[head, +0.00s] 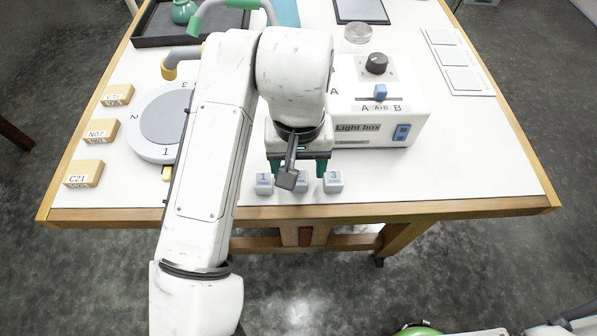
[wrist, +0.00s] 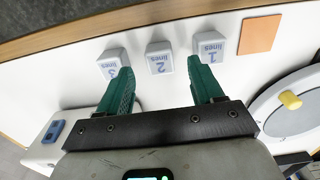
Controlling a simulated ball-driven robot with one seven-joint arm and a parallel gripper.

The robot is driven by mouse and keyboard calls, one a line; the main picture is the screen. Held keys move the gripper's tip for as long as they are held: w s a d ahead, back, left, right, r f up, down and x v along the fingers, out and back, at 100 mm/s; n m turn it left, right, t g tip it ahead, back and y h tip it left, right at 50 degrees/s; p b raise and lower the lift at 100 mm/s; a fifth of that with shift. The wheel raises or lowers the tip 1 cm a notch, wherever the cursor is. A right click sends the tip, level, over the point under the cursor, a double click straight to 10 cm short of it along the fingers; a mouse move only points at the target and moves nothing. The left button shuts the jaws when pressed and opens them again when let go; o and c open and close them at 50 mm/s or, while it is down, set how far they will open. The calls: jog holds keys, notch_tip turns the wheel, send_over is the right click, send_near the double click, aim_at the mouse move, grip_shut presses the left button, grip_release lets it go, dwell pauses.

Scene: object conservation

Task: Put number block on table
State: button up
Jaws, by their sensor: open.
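Three small grey-white number blocks stand in a row on the white table (head: 470,165) near its front edge. They are block 1 (head: 264,184), block 2 (head: 303,186) and block 3 (head: 333,182). In the wrist view their labels read "1 lines" (wrist: 209,47), "2 lines" (wrist: 159,58) and "3 lines" (wrist: 112,62). My gripper (head: 298,168) is open and empty, its green fingers pointing down at the row. In the wrist view block 2 shows between the fingertips, apart from them. In the head view a dark part of my wrist partly hides block 2.
A light box (head: 375,128) stands behind the blocks to the right. A round numbered turntable (head: 150,140) and several wooden label blocks (head: 84,174) are at left. An orange square (wrist: 260,34) lies beside block 1. The front right tabletop is clear.

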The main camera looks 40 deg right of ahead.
notch_tip(320, 180, up, 8)
jog(key=shift+p, duration=0.3)
jog(key=shift+f, duration=0.1)
